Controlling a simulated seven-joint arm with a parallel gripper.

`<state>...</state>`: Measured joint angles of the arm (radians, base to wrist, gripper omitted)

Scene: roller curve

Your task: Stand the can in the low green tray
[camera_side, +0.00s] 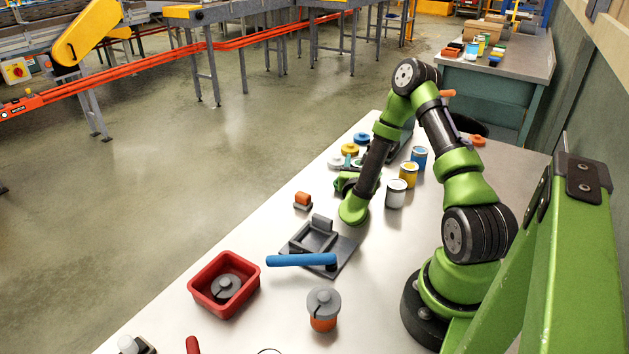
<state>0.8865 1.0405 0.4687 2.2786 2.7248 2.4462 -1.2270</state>
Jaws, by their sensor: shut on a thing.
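My gripper (347,182) is low over the middle of the bench, at the end of my green and black arm. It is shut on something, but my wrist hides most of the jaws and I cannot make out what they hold. A white can (396,194), a yellow can (409,175) and a blue can (419,158) stand upright in a row to its right, apart from it.
A grey fixture (335,258) with a blue handle (300,260) lies in front of my gripper. An orange jar with a grey lid (323,308) stands nearer. An orange block (303,200) is left. Several tape rolls (350,149) lie behind. The bench's left edge is close.

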